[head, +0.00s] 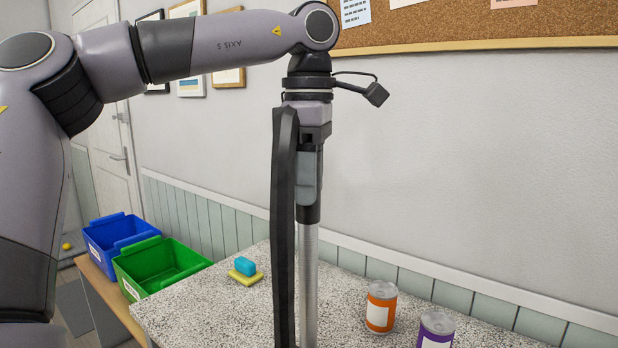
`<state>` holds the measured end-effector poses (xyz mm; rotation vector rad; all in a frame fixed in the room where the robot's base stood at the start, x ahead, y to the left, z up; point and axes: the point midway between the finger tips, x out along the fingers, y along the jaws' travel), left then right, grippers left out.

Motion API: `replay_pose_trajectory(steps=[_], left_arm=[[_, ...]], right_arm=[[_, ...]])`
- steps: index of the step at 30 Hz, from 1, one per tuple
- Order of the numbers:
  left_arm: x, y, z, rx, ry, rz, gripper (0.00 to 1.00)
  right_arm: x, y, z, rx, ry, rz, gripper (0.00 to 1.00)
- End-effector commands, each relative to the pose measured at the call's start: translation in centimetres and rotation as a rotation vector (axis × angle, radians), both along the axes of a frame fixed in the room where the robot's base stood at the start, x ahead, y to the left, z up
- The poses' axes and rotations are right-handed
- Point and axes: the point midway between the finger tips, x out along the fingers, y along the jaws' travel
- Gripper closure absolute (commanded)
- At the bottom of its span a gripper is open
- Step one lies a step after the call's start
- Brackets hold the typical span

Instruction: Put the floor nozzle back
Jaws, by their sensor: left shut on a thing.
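My left gripper (314,138) points down and is shut on the upper end of a long upright tool. It has a grey and black grip (309,185) and a silver metal tube (308,285) that runs down past the lower edge of the head view. A long black hose-like piece (284,215) hangs close beside the tube on its left. The lower end of the tube is out of view, and no floor nozzle can be made out. My right gripper is not in view.
A speckled counter (220,310) lies behind the tube. It bears a blue and yellow sponge-like pair (245,267), an orange can (380,306) and a purple can (436,332). Blue (112,232) and green (150,262) bins stand at left. A wall closes off the back.

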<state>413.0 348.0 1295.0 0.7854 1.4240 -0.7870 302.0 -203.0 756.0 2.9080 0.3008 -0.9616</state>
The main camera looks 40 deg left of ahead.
Motion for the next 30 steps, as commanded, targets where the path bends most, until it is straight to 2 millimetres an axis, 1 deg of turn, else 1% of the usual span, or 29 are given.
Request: replay_pose_trajectory(steps=[4, 5, 6, 7, 20, 25, 30], left_arm=[[0.0, 0.0, -0.2, 0.0, -0.005, 0.0, 1.0], [0.0, 0.0, -0.4, 0.001, -0.001, 0.0, 0.59], [0.0, 0.0, -0.4, 0.001, -0.001, 0.0, 0.46], [0.0, 0.0, -0.4, 0.0, 0.0, 0.0, 0.37], [0.0, 0.0, -0.4, -0.002, 0.003, -0.001, 0.37], [0.1, 0.0, 2.0, 0.003, -0.004, 0.002, 0.37], [0.4, 0.2, 4.2, 0.002, -0.001, 0.003, 0.37]], right_arm=[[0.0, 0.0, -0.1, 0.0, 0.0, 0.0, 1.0], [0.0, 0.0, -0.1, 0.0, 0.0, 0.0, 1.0], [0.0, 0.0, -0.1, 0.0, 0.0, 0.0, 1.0], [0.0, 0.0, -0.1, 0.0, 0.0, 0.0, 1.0], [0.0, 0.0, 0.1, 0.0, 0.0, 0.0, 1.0], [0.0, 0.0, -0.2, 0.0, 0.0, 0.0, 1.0], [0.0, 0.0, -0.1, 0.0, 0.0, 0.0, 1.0]])
